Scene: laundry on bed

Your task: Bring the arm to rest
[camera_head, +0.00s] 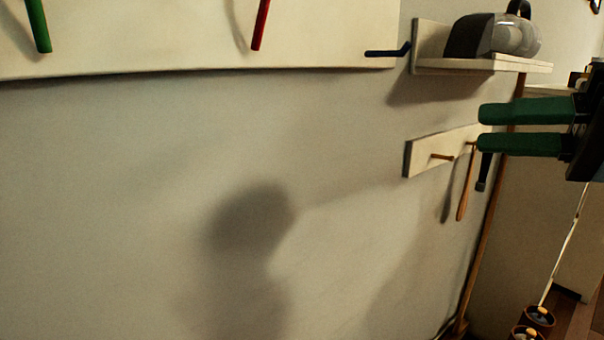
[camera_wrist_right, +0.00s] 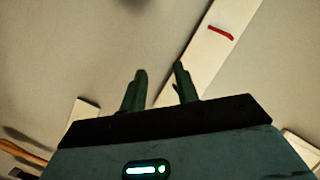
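My right gripper (camera_head: 482,129) comes in from the right edge of the head view, with its two green fingers pointing left. The fingers are a little apart with nothing between them. It is in front of the small wall rack (camera_head: 420,158) and below the shelf. In the right wrist view the gripper (camera_wrist_right: 160,72) also shows its two fingers apart and empty, pointing at the wall. My left gripper is not in the head view.
A pale board with green (camera_head: 38,25), red (camera_head: 261,24) and dark blue (camera_head: 385,53) pegs hangs on the wall. A shelf (camera_head: 480,66) holds a grey appliance (camera_head: 515,38). A wooden-handled tool (camera_head: 466,187) hangs from the rack. A wooden pole (camera_head: 490,220) leans nearby. The wall's middle is bare.

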